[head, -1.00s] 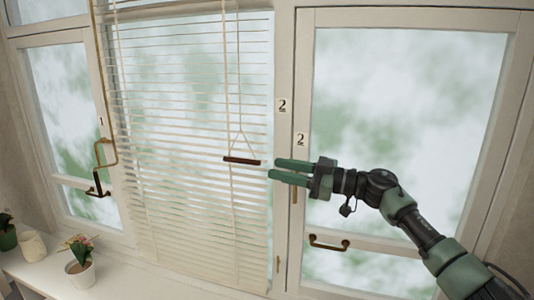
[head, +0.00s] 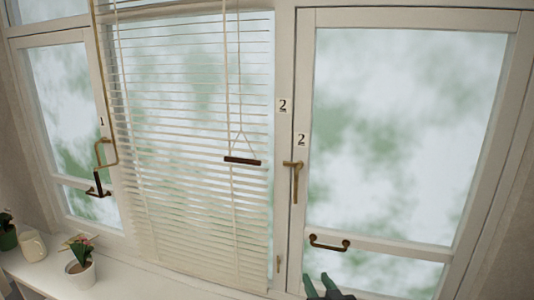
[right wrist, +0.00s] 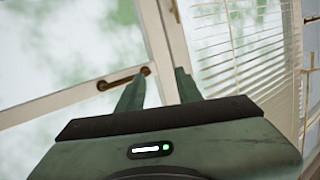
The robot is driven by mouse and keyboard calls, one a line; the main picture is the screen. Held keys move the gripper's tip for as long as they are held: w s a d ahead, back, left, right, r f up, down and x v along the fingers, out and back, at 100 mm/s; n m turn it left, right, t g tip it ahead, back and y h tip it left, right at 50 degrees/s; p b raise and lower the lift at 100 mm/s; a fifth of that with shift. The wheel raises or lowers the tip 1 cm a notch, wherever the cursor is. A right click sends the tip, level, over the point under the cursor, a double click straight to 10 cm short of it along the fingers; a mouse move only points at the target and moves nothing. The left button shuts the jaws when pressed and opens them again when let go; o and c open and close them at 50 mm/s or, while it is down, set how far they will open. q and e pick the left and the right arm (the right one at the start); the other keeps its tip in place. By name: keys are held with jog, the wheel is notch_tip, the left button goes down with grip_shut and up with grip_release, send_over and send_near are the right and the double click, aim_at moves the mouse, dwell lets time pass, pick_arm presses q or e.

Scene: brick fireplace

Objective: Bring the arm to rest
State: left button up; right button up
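My right gripper (head: 322,284) shows at the bottom edge of the head view, below the right window's lower handle. Its two green fingers point up and are apart, with nothing between them. In the right wrist view the same gripper (right wrist: 158,90) has its fingers spread and empty, in front of the window frame. The fingers touch nothing that I can make out. Most of the right arm is out of the head view. My left gripper is not in view.
The right window has a brass latch (head: 296,178) and a lower handle (head: 329,243). Blinds (head: 190,130) with a dark pull bar (head: 242,160) hang in the middle. A potted plant (head: 80,272) and a cup (head: 33,246) stand on the sill (head: 125,282).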

jog(key=s+d+f+g+h, duration=0.1)
jog(key=s+d+f+g, duration=0.2)
jog(key=s+f, duration=0.4)
jog(key=s+d+f+g+h, duration=0.1)
jog(key=s+d+f+g, duration=0.2)
jog(key=s, duration=0.6)
jog(key=s+d+f+n+g, duration=0.1)
jog(key=s+f+g, duration=0.2)
jog(key=s, duration=0.7)
jog(key=s+d+f+g, duration=0.1)
jog(key=s+f+g, duration=0.2)
jog(key=s, duration=0.7)
notch_tip(320, 180, down, 31)
jog(key=s+g+b, duration=0.1)
jog(key=g+b, duration=0.1)
jog(key=b, duration=0.3)
jog(key=s+d+f+b, duration=0.3)
jog(key=s+f+b, duration=0.1)
jog(key=s+f, duration=1.2)
notch_tip(320, 180, down, 4)
jog(key=shift+s+r+n+g+h, duration=0.1)
jog(key=shift+s+n+g+h, duration=0.2)
jog(key=shift+s+n+g, duration=0.1)
